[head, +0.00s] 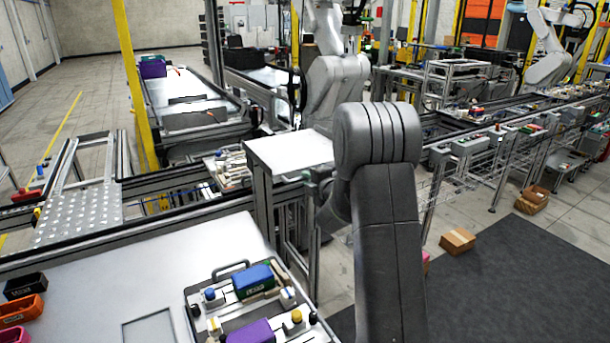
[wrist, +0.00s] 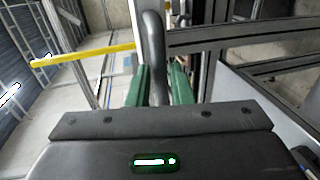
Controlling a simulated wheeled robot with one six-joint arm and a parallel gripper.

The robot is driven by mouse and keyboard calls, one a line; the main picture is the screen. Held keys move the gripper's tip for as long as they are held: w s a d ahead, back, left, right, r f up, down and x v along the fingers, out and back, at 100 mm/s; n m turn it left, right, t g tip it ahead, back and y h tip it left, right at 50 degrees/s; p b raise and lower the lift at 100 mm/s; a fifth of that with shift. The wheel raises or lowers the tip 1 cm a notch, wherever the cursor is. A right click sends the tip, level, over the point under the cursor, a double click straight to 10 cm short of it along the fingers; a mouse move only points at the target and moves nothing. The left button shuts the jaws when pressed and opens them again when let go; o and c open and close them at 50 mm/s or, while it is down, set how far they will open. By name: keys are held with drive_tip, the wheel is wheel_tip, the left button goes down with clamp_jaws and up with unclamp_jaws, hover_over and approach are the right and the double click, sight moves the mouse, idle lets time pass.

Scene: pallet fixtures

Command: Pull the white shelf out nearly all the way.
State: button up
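The white shelf (head: 290,150) is a flat white panel on a grey metal frame, left of my arm in the head view. My arm hides part of the space beside it, and my gripper is hidden in that view. In the wrist view my gripper (wrist: 159,88) shows two green fingers, one on each side of a dark grey curved handle (wrist: 153,45). The handle runs down between the fingers and fills most of the gap. I cannot tell whether the fingers press on it, or which part it belongs to.
A white table (head: 190,258) in front holds a fixture plate with a blue block (head: 253,281) and a purple block (head: 250,331). Small bins (head: 20,310) stand at its left end. A cardboard box (head: 457,241) lies on the floor at right. A yellow post (head: 136,85) stands behind.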

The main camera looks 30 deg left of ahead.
drive_tip(key=shift+x, duration=1.3)
drive_tip(key=shift+c, duration=0.2)
clamp_jaws()
drive_tip(key=shift+d, duration=0.1)
drive_tip(key=f+b+v, duration=0.2)
drive_tip(key=b+v, duration=0.2)
drive_tip(key=v, duration=0.7)
drive_tip(key=f+b+v, duration=0.3)
drive_tip(key=b+v, duration=0.2)
drive_tip(key=v, duration=0.6)
drive_tip(key=shift+s+d, duration=0.5)
drive_tip(key=shift+d, duration=0.1)
drive_tip(key=shift+r, duration=0.1)
